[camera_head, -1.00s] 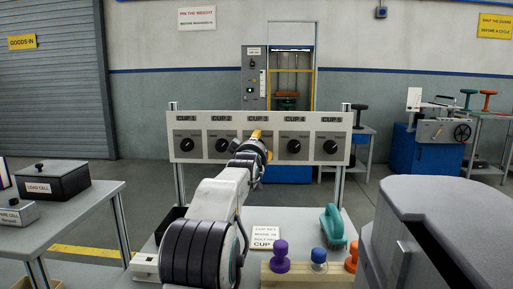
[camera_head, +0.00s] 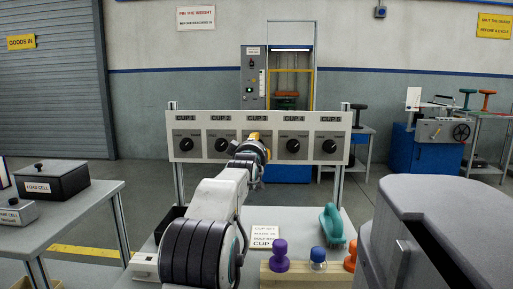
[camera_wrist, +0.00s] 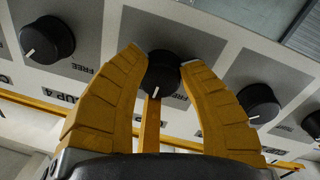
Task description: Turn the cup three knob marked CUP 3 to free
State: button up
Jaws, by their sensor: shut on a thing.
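The CUP 3 knob (camera_wrist: 163,72) is a round black dial in the middle of the wrist view. My gripper's yellow fingers (camera_wrist: 163,62) are shut on it, one on each side. Its white pointer line shows between the fingers, pointing nearly straight down in that view; a FREE mark is below right of it. In the head view my gripper (camera_head: 258,143) is at the panel and hides this knob and most of its plate.
The pale control panel (camera_head: 180,155) carries knobs in a row. The CUP 4 knob (camera_wrist: 47,40) and another knob (camera_wrist: 258,103) flank my fingers closely. Below stand a purple knob-like piece (camera_head: 280,250) and a teal piece (camera_head: 332,223). A grey table (camera_head: 75,215) is at left.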

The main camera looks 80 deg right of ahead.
jog(key=shift+w+r+n+h+b, duration=0.15)
jog(key=shift+n+h+b, duration=0.1)
jog(key=shift+n, duration=1.35)
jog(key=shift+w+n+h+b, duration=0.1)
jog(key=shift+n+h+b, duration=0.1)
jog(key=shift+n, duration=1.4)
jog(key=o, duration=1)
jog(key=shift+w, duration=0.15)
jog(key=shift+c, duration=0.2)
jog(key=shift+o, duration=1.2)
jog(key=shift+a+f, duration=0.1)
jog(key=shift+f, duration=0.1)
jog(key=a, duration=1.1)
jog(key=shift+a+f, duration=0.3)
jog(key=shift+a, duration=0.05)
